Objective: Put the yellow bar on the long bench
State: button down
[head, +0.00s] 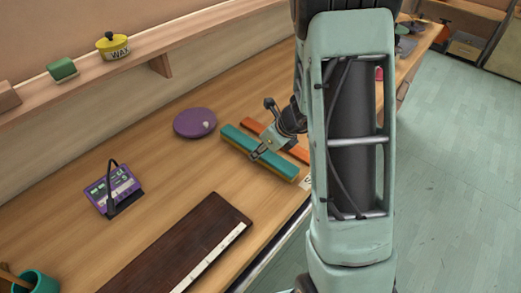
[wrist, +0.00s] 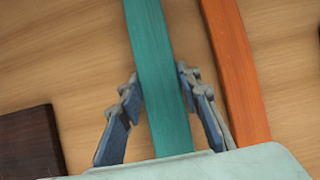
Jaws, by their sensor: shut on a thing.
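My gripper (head: 262,152) is shut on a teal bar (head: 238,137), its fingers on either side of the bar's width. In the wrist view the fingers (wrist: 161,85) flank the same teal bar (wrist: 155,40). A thin yellow strip (head: 282,177) shows along the bar's near lower edge; I cannot tell if it is the bar's side or a separate yellow bar beneath. An orange bar (head: 254,126) lies beside it, partly hidden by my gripper, and also shows in the wrist view (wrist: 236,70). The bars are over the long wooden bench (head: 150,160). No separate, plainly yellow bar shows.
On the bench are a purple disc (head: 195,123), a purple box (head: 113,190) with a black strap, a dark wooden board (head: 180,245) and a teal cup (head: 36,283). The shelf holds a yellow wax pot (head: 113,47) and a green block (head: 62,69).

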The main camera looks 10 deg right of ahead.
jog(key=shift+f+b, duration=0.5)
jog(key=shift+f, duration=0.05)
jog(key=c, duration=1.3)
grip_release()
